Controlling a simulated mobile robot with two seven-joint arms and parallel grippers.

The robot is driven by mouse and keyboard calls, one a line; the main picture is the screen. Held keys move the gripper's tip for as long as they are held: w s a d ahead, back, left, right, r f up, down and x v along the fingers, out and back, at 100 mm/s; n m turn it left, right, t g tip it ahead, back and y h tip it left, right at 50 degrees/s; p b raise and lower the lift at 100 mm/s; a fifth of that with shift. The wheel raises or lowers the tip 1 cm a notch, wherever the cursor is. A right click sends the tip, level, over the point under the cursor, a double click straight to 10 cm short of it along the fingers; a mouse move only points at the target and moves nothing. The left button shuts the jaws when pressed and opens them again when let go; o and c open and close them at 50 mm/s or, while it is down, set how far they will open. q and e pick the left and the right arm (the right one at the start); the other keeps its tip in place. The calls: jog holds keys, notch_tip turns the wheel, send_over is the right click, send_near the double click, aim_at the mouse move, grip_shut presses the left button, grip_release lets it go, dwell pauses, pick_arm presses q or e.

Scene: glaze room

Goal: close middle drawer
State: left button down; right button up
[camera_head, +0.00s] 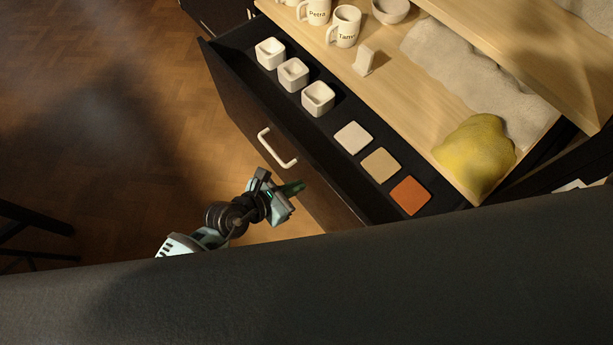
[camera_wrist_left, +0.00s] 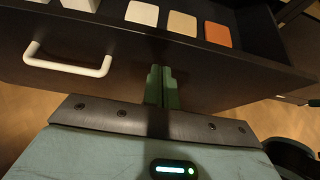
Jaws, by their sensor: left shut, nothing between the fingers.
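The drawer (camera_head: 236,101) is dark, pulled out and open, with a white bar handle (camera_head: 277,148) on its front. Inside it lie small white square cups (camera_head: 293,74) and flat tiles in white (camera_head: 353,138), tan (camera_head: 381,165) and orange (camera_head: 410,195). My left gripper (camera_head: 300,187) is shut and empty at the drawer front, to the right of the handle. In the left wrist view its green fingertips (camera_wrist_left: 162,84) overlap the front panel (camera_wrist_left: 215,72); whether they touch it I cannot tell. The handle shows there to the left (camera_wrist_left: 67,64). My right gripper is not in view.
Above the drawer is a wooden top with named mugs (camera_head: 344,26), a bowl (camera_head: 391,9), a small white block (camera_head: 364,60), a grey cloth (camera_head: 470,80) and a yellow cloth (camera_head: 475,153). Another drawer front (camera_head: 216,14) shows at the top. Open wood floor (camera_head: 90,110) lies left.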

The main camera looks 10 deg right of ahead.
aim_at(317, 174)
pick_arm(q)
jog(key=shift+w+d, duration=0.5)
jog(key=shift+d, duration=0.3)
jog(key=shift+w+d, duration=0.45)
jog(key=shift+d, duration=0.35)
jog(key=shift+d+r, duration=0.1)
